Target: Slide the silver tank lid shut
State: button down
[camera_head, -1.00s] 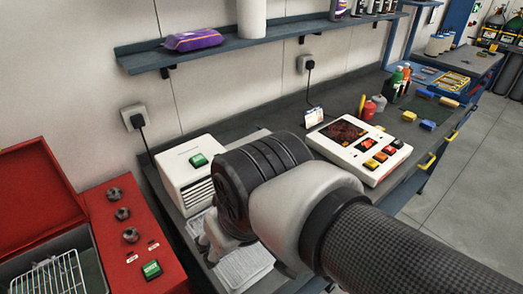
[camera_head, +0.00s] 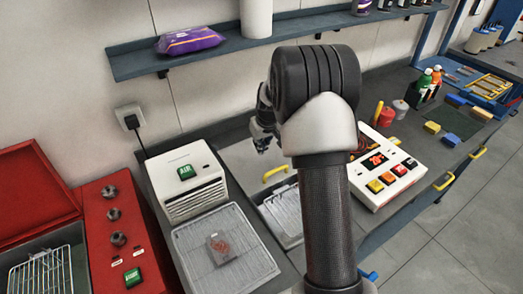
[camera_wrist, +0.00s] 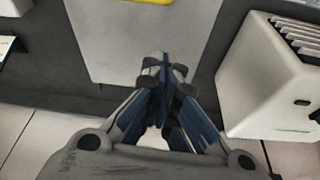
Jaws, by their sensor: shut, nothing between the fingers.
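The silver tank lid (camera_head: 242,163) is a flat grey plate with a yellow handle (camera_head: 275,173) at its front edge. It lies toward the wall, and the tank's front part is uncovered, with a wire basket (camera_head: 287,212) showing inside. My gripper (camera_head: 262,148) is shut and empty over the back part of the lid, behind the handle; my arm hides the right side of the tank. In the wrist view my closed fingertips (camera_wrist: 162,62) are over one edge of the lid (camera_wrist: 120,45), and the handle (camera_wrist: 150,2) shows at the top border. I cannot tell whether the fingers touch it.
A white AIR unit (camera_head: 188,180) stands left of the lid, with a wire draining tray (camera_head: 190,240) holding a small part (camera_head: 220,247) before it. A white control panel (camera_head: 385,170) with coloured buttons is on the right. A shelf (camera_head: 130,62) runs above along the wall.

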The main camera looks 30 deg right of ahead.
jog(key=d+f, duration=0.1)
jog(key=f, duration=0.1)
jog(key=b, duration=0.2)
send_over(259, 170)
notch_tip(259, 170, down, 9)
jog(key=shift+r, duration=0.1)
jog(key=shift+s+a+r, duration=0.1)
jog(key=shift+s+r, duration=0.05)
jog(key=shift+s, duration=0.8)
jog(key=shift+s+a+r, duration=0.1)
jog(key=shift+s+r, duration=0.05)
jog(key=shift+s, duration=0.75)
